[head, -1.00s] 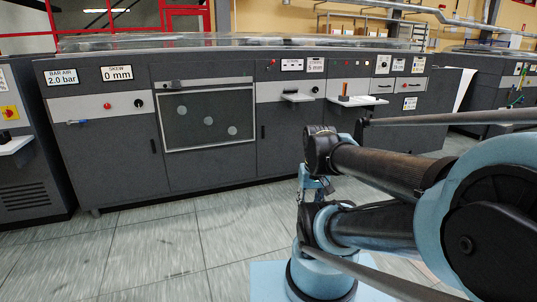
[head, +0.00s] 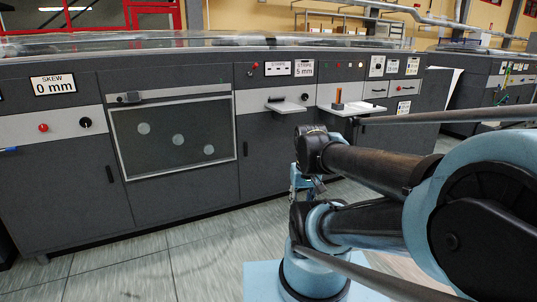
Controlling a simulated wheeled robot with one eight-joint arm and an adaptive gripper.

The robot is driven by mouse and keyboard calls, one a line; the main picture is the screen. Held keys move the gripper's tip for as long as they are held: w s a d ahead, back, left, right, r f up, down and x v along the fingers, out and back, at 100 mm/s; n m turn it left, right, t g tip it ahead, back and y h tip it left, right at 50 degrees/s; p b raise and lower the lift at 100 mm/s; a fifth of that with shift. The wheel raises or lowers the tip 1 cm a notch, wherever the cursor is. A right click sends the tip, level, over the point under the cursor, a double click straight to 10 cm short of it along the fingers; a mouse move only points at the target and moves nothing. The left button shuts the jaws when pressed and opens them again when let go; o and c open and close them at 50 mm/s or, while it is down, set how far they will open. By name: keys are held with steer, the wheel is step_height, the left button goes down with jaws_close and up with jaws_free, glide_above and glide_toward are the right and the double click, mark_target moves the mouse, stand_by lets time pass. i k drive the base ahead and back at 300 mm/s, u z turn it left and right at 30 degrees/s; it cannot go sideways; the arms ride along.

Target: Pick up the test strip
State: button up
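I cannot pick out the test strip for certain. A small upright brown-orange piece (head: 338,97) stands on a white shelf (head: 352,108) that juts from the front of the grey machine, and dark bits lie beside it. These are too small to identify. My folded arm (head: 385,165) fills the right foreground, well short of the shelf in depth. I cannot make out my gripper's fingertips in this view.
The long grey machine (head: 190,200) spans the view, with knobs, labels and a framed dark window (head: 172,140). A smaller shelf (head: 287,106) juts out left of the white one. Tiled floor (head: 150,265) lies clear before the machine. Another machine (head: 490,85) stands at the right.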

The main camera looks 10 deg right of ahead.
mark_target(349, 105)
steer(key=z, duration=0.4)
steer(key=i, duration=1.2)
steer(key=z, duration=0.45)
steer(key=k, duration=0.45)
steer(key=u, duration=0.6)
steer(key=i, duration=1.5)
steer(key=z, duration=0.65)
steer(key=i, duration=0.45)
steer(key=z, duration=0.25)
